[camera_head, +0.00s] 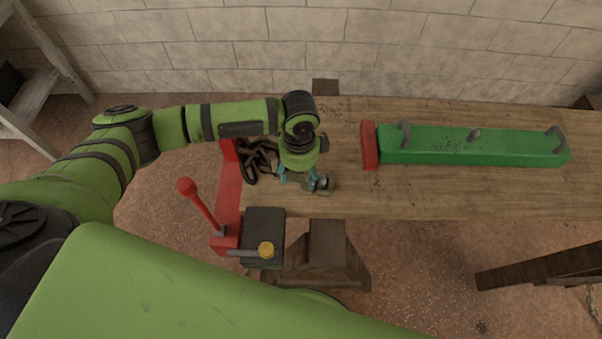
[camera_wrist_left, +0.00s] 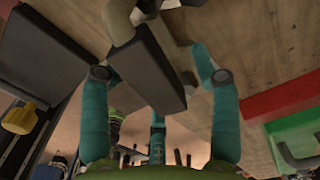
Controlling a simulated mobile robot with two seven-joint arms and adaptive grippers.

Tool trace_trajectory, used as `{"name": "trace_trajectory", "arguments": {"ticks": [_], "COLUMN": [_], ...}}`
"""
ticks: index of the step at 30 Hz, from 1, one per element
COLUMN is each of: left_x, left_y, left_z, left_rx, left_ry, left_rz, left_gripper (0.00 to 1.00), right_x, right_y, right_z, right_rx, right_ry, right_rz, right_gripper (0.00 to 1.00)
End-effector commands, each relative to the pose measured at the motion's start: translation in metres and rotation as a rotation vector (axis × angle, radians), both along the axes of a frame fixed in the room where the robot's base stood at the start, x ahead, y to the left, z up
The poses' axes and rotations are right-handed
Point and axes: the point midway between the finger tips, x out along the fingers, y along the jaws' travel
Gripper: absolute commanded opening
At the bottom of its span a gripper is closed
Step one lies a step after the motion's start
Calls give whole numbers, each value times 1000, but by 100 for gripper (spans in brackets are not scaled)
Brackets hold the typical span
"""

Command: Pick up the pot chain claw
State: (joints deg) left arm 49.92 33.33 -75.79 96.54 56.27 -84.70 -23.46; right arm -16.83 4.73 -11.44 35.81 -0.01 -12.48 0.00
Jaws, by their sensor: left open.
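My left gripper (camera_head: 297,180) points down over the left end of the wooden bench, its teal fingers open. In the left wrist view the fingers (camera_wrist_left: 152,68) are spread, with a dark grey block-like piece (camera_wrist_left: 145,62) between and beyond them. I cannot tell whether they touch it. A dark chain (camera_head: 258,160) lies in a heap on the bench, just left of the gripper. A small grey metal piece (camera_head: 323,184) shows right beside the fingers. Which piece is the claw of the pot chain claw I cannot tell, as the gripper covers part of this area. My right gripper is out of view.
A red frame with a lever (camera_head: 200,207) stands at the bench's left end, by a dark box with a yellow knob (camera_head: 266,250). A long green piece (camera_head: 470,146) with grey hooks and a red end block (camera_head: 369,146) lies right. The bench's front right (camera_head: 450,195) is clear.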

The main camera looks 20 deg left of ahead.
Motion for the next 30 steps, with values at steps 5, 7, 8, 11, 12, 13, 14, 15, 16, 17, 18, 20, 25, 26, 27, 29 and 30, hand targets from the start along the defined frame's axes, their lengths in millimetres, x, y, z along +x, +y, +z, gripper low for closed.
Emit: {"name": "trace_trajectory", "arguments": {"ticks": [5, 7, 8, 11, 12, 13, 14, 15, 16, 17, 18, 20, 25, 26, 27, 29, 30], "left_x": [0, 0, 0, 0, 0, 0, 0, 0, 0, 0, 0, 1, 2, 2, 2, 4, 7], "left_y": [0, 0, 0, 0, 0, 0, 0, 0, 0, 0, 0, -1, 0, -1, -1, -6, -14], "left_z": [0, 0, 0, 1, 1, 1, 1, 1, 2, 2, 4, 7, 25, 30, 36, 45, 48], "left_rx": [0, 0, 0, -1, -1, -1, -1, -1, -1, -1, -2, -3, -2, -3, -4, -5, -7], "left_ry": [0, 1, 1, -1, -1, -1, -1, -1, 0, -1, -1, -1, -5, -5, -4, -7, -6], "left_rz": [0, 0, 0, 0, 0, 0, 0, 0, 0, 0, 0, 0, 1, 0, 0, -2, -2], "left_gripper": [2, 0, 0, 0, 0, 0, 0, 0, 0, 0, 0, 0, 0, 0, 0, 0, 0], "right_x": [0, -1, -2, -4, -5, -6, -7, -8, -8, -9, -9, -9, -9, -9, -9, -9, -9], "right_y": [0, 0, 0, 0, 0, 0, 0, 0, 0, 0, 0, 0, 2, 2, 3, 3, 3], "right_z": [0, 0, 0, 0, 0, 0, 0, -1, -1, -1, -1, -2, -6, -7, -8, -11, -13], "right_rx": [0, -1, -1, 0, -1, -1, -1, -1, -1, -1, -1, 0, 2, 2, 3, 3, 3], "right_ry": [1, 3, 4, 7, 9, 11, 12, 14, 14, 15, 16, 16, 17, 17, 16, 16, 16], "right_rz": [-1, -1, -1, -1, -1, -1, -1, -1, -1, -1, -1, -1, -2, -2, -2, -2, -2], "right_gripper": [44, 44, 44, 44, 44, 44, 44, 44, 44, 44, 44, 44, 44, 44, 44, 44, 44]}}
